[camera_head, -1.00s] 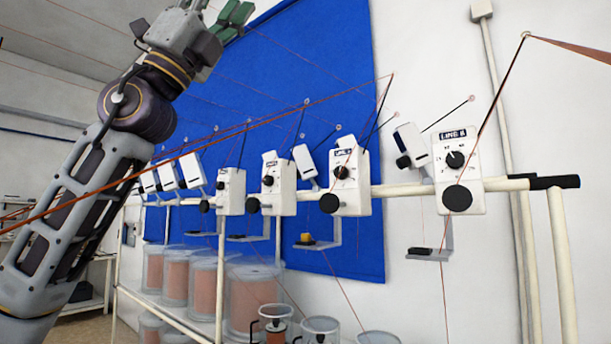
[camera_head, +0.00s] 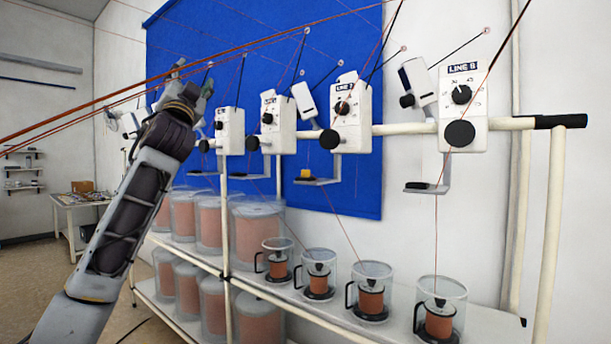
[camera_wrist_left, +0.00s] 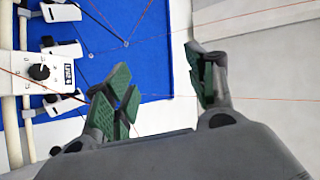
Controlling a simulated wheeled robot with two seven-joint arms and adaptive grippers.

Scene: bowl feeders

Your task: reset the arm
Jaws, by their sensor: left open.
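My left arm comes in from the left in the head view. Its gripper (camera_head: 188,82) is raised in front of the left part of the blue panel, apart from the feeder units. In the left wrist view my left gripper (camera_wrist_left: 163,92) is open, with its green finger pads spread wide and nothing between them. Behind the fingers there are the blue panel, the pale wall and thin red threads. My right gripper is in neither view.
White feeder boxes, including the LINE 8 box (camera_head: 462,105), hang on a cream rail (camera_head: 400,128). Taut red threads cross the space. Clear jars with copper spools stand on the lower shelf (camera_head: 290,290). A table (camera_head: 80,200) stands at far left.

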